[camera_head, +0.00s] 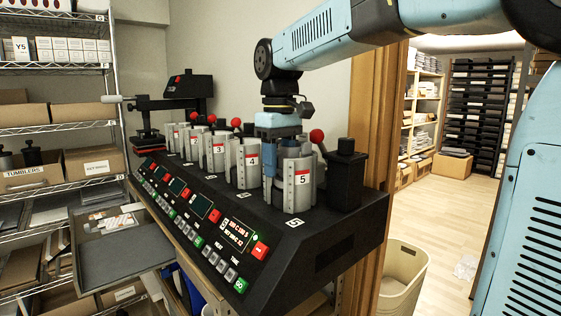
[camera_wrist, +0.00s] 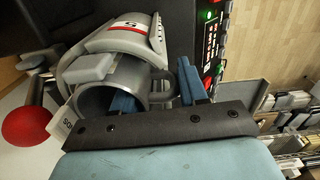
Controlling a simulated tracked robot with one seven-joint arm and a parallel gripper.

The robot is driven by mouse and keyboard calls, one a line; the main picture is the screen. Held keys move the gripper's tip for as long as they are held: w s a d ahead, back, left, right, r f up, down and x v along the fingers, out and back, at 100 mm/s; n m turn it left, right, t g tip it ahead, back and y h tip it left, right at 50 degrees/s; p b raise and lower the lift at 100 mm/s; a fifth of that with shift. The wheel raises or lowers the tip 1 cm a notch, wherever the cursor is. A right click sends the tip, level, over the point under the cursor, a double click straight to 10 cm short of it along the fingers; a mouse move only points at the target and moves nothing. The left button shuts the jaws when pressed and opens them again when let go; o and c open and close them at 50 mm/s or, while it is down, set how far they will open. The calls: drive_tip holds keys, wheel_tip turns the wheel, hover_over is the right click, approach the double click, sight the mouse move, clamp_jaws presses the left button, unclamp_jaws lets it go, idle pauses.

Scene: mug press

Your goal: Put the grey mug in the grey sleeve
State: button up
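The grey mug (camera_wrist: 100,82) shows in the wrist view with its open mouth toward me and its handle (camera_wrist: 158,88) to the right. It sits within the curved grey sleeve marked 5 (camera_wrist: 112,38), which is also in the head view (camera_head: 301,185); how deep it sits is hard to tell. My gripper (camera_wrist: 156,92) has one blue finger inside the mug's mouth and the other outside, beyond the handle, with a gap between finger and wall. In the head view my gripper (camera_head: 280,155) is at sleeve 5 and hides most of the mug.
A red-knobbed lever (camera_head: 317,136) stands behind sleeve 5, and a black block (camera_head: 345,180) is to its right. Sleeve 4 (camera_head: 250,163) and others line up to the left on the black press (camera_head: 320,248). A button panel (camera_head: 233,236) faces front.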

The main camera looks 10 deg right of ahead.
drive_tip(key=o, duration=0.5)
drive_tip(key=shift+r, duration=0.1)
wheel_tip(320, 180, up, 14)
drive_tip(key=shift+f, duration=0.25)
drive_tip(key=shift+d, duration=0.1)
idle(0.4)
